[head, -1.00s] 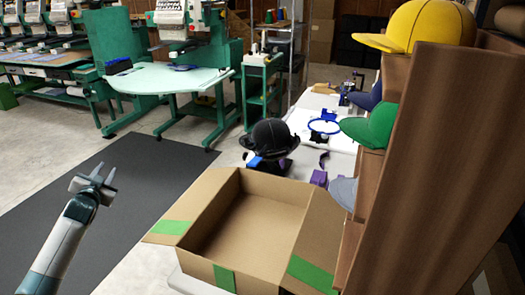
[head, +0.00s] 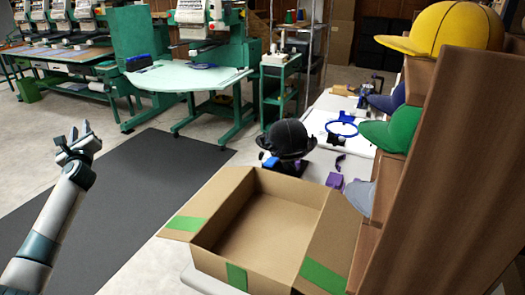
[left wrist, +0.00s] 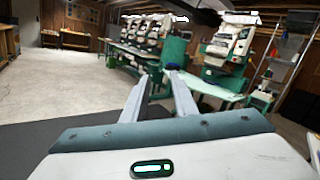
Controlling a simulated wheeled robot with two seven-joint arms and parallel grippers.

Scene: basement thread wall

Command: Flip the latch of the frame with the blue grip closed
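A black cap (head: 287,138) sits on a dark stand on the white table, just behind the open cardboard box. A small blue piece (head: 270,162) shows low on its left side; it may be the blue grip. The latch is too small to make out. A purple piece (head: 335,180) lies to the right of the cap. My left gripper (head: 79,131) is raised over the floor at the left, far from the cap, open and empty. Its two fingers (left wrist: 158,88) stand apart in the left wrist view, pointing toward the machines. My right gripper is not in view.
The cardboard box (head: 215,248) with green tape fills the table's near end. A brown shelf (head: 440,170) with yellow, green and blue caps stands at the right. A blue hoop (head: 342,136) lies farther back. Green embroidery machines (head: 205,75) stand behind. The dark mat (head: 150,185) is clear.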

